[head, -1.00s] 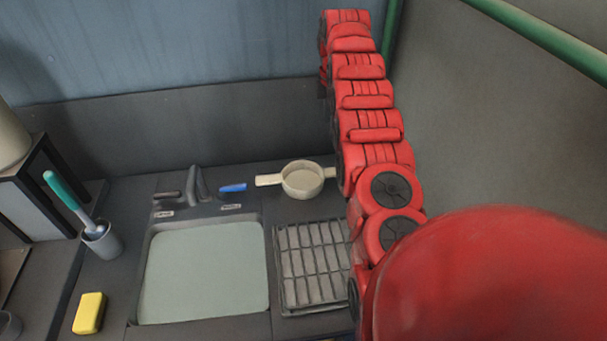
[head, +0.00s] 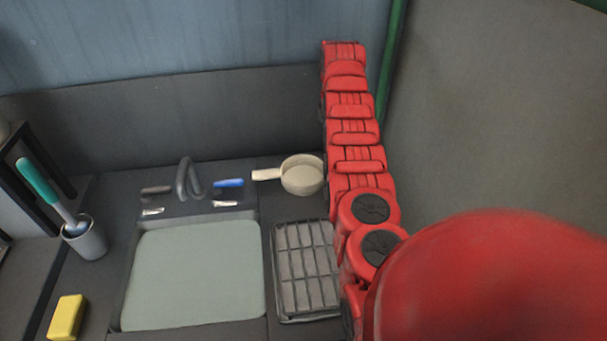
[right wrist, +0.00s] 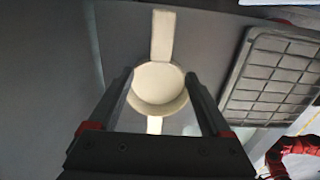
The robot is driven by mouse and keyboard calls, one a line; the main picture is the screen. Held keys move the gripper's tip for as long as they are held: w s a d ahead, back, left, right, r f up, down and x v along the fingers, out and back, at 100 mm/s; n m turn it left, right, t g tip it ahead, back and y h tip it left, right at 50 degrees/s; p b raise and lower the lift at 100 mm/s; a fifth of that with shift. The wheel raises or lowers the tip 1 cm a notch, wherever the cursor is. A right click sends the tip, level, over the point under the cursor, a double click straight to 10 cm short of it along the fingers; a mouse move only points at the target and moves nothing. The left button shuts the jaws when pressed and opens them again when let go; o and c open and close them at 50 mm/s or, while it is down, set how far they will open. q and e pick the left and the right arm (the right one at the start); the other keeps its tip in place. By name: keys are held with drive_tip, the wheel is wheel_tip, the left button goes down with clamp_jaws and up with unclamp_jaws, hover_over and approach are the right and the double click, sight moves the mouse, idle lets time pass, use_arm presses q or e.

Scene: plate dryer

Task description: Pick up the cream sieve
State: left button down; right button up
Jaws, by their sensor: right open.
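The cream sieve (head: 302,177) rests on the dark counter behind the drying rack, its long handle pointing left in the head view. My red right arm stands beside the bowl there and hides its right side. In the right wrist view the sieve (right wrist: 158,86) lies beyond my right gripper (right wrist: 159,76), whose two fingers are spread apart and empty. The bowl shows between the fingers, with the long handle pointing up and a short tab below. I cannot tell how far the fingertips are from the bowl. My left gripper is not in view.
A sink (head: 195,275) with a faucet (head: 187,178) lies left of the ribbed rack (head: 305,268). A blue handle (head: 228,183) is near the sieve handle. A cup with a brush (head: 86,238) and a yellow sponge (head: 67,317) stand left. A wall is behind.

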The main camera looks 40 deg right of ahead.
wheel_tip(320, 180, down, 4)
drive_tip(key=shift+f+p, duration=0.25)
drive_tip(key=shift+p, duration=0.3)
drive_tip(key=shift+s+f+p, duration=0.1)
drive_tip(key=shift+f+p, duration=0.25)
drive_tip(key=shift+f, duration=0.2)
wheel_tip(320, 180, down, 4)
drive_tip(key=shift+d+r+p, duration=0.1)
drive_tip(key=shift+r+p, duration=0.15)
drive_tip(key=shift+p, duration=0.45)
drive_tip(key=shift+f, duration=0.4)
clamp_jaws()
